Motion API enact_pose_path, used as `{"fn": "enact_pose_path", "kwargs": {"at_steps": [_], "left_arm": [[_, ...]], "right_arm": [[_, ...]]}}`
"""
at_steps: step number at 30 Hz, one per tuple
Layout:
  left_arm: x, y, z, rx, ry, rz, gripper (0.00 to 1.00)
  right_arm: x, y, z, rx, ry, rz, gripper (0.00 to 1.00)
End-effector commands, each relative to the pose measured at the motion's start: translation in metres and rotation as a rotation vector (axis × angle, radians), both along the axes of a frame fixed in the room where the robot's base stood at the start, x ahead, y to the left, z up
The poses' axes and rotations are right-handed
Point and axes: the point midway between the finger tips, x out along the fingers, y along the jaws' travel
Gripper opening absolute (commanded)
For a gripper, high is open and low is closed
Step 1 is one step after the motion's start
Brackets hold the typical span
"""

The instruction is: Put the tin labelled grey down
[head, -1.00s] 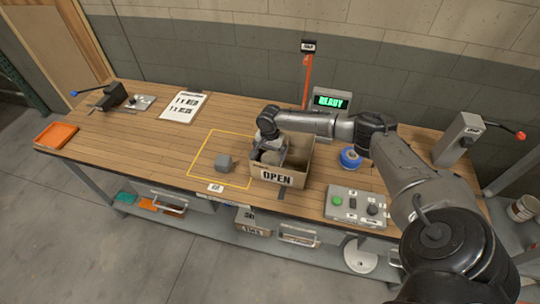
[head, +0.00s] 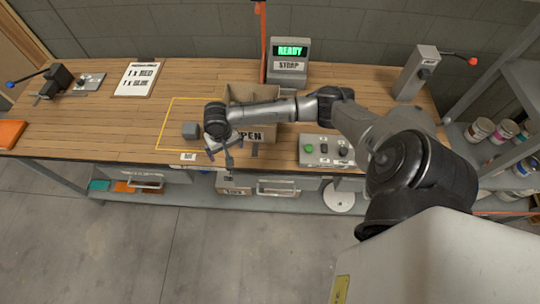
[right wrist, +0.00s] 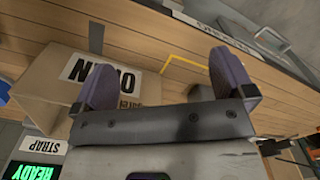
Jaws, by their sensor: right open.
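The box also shows there (right wrist: 52,90), behind the left finger. No tin labelled grey can be made out; the inside of the box is largely hidden by my right arm. Several tins (head: 480,130) stand on the right shelf, their labels too small to read. My left gripper is not in view.
A button panel (head: 325,150) lies right of the box. A READY display (head: 289,62) and lever post (head: 416,74) stand behind. The table's left-middle is clear.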

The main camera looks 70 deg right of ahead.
Motion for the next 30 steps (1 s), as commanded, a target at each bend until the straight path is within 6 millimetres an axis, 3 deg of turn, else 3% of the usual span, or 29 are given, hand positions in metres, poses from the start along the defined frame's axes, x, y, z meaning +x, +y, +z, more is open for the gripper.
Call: {"fn": "enact_pose_path", "kwargs": {"at_steps": [1, 3, 6, 10, 14, 19, 24, 30], "left_arm": [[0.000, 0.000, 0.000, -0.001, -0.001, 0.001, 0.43], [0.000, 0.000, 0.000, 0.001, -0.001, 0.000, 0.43], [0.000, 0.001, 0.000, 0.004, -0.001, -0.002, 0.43], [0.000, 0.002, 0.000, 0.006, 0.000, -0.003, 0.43], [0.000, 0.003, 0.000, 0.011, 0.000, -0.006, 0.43], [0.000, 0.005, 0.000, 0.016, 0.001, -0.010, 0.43], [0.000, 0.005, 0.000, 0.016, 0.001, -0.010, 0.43], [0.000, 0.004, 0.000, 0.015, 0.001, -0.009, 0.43]], "right_arm": [[-0.022, 0.045, -0.022, 0.035, -0.013, 0.148, 1.00], [-0.047, 0.090, -0.037, 0.059, -0.057, 0.329, 1.00], [-0.086, 0.142, -0.045, 0.085, -0.136, 0.534, 1.00], [-0.132, 0.183, -0.039, 0.076, -0.240, 0.707, 1.00], [-0.171, 0.195, -0.025, 0.024, -0.303, 0.794, 1.00], [-0.208, 0.189, -0.008, -0.062, -0.317, 0.842, 1.00], [-0.226, 0.181, 0.002, -0.117, -0.306, 0.861, 1.00], [-0.231, 0.178, 0.004, -0.132, -0.300, 0.868, 1.00]]}}
